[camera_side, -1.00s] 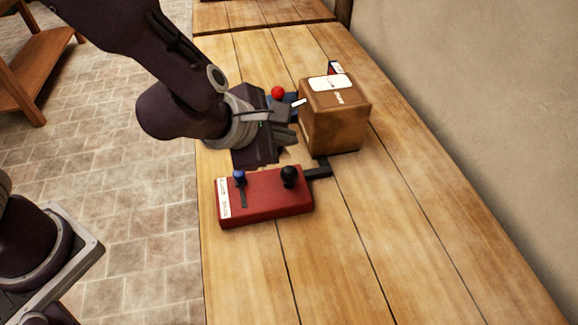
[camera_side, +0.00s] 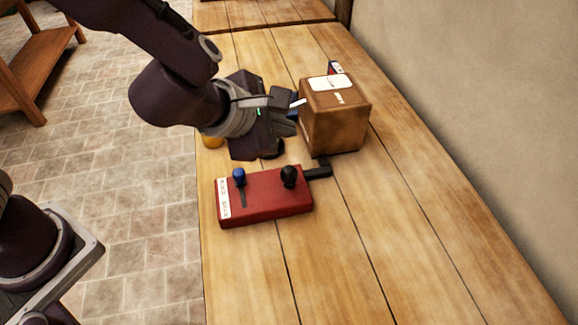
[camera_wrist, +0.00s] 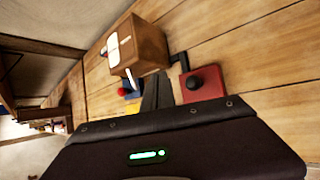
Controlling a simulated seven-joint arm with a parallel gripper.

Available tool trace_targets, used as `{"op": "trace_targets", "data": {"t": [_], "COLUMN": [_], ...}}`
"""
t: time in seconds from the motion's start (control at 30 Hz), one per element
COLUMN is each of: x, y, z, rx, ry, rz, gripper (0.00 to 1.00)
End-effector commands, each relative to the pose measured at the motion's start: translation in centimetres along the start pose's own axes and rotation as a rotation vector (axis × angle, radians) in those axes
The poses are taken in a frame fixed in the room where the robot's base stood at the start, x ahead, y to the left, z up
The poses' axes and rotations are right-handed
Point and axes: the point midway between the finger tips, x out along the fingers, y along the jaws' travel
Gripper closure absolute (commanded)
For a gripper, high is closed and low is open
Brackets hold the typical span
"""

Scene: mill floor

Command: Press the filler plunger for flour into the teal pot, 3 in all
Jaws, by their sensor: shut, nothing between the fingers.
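My gripper (camera_side: 286,124) is shut and empty, held above the table just left of a brown box (camera_side: 338,122). In the wrist view its dark fingers (camera_wrist: 157,88) are together. The brown box (camera_wrist: 142,45) has white labels and a pale tab on its near side. In the wrist view a red knob (camera_wrist: 122,91) on a blue base (camera_wrist: 131,96) lies beyond the fingers; my gripper hides it in the side view. I cannot tell which control is the flour plunger. No teal pot can be made out.
A red box (camera_side: 265,205) with a blue knob (camera_side: 239,176) in a slot and a black knob (camera_side: 289,176) stands in front of my gripper. A dark bracket (camera_side: 319,171) is beside it. A bit of orange (camera_side: 212,141) shows under my arm. The table's front right is clear.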

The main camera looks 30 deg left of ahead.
Motion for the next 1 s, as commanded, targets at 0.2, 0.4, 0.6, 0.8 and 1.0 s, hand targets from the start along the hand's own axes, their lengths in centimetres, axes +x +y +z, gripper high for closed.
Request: {"op": "trace_targets", "data": {"t": [0.2,0.4,0.6,0.8,1.0], "x": [-1.4,-1.3,-0.2,2.0,3.8], "y": [0.9,0.8,0.0,-1.5,-2.9], "z": [1.2,1.1,0.2,-1.4,-2.7], "rx": [-0.002,-0.002,0.003,0.004,0.002], "ry": [-0.011,-0.009,-0.002,-0.001,-0.003], "rz": [-0.006,-0.006,-0.005,-0.004,-0.005], "gripper": [1.00,1.00,1.00,1.00,1.00]}}
